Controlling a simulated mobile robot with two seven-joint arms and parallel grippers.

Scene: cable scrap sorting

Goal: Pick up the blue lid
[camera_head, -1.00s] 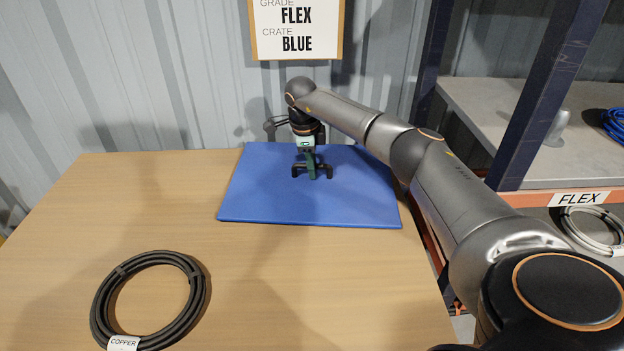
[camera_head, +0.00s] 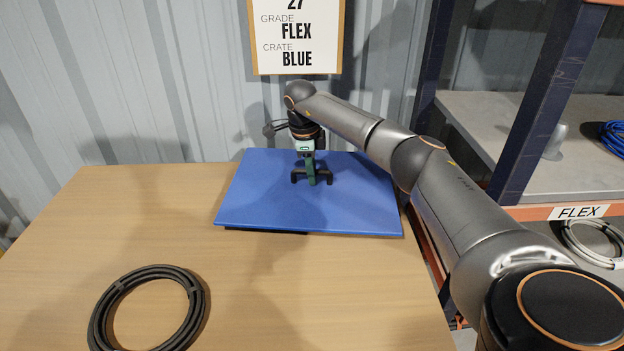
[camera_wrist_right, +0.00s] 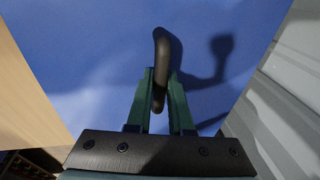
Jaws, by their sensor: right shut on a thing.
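The blue lid (camera_head: 345,213) is a flat blue rectangle at the back right of the wooden table. A dark gap and shadow show under its front edge, so it sits a little above the table top. My right gripper (camera_head: 312,182) is over the lid's middle and shut on its dark handle. In the right wrist view, the green fingers (camera_wrist_right: 160,105) close on the dark handle (camera_wrist_right: 162,50), with the blue lid (camera_wrist_right: 85,65) filling the background. What lies beneath the lid is hidden. My left gripper is not in view.
A black cable coil (camera_head: 150,310) lies at the table's front left. The wooden table (camera_head: 130,225) is clear between it and the lid. A sign reading FLEX, BLUE (camera_head: 296,38) hangs behind. A shelf rack (camera_head: 540,130) with cable coils stands at the right.

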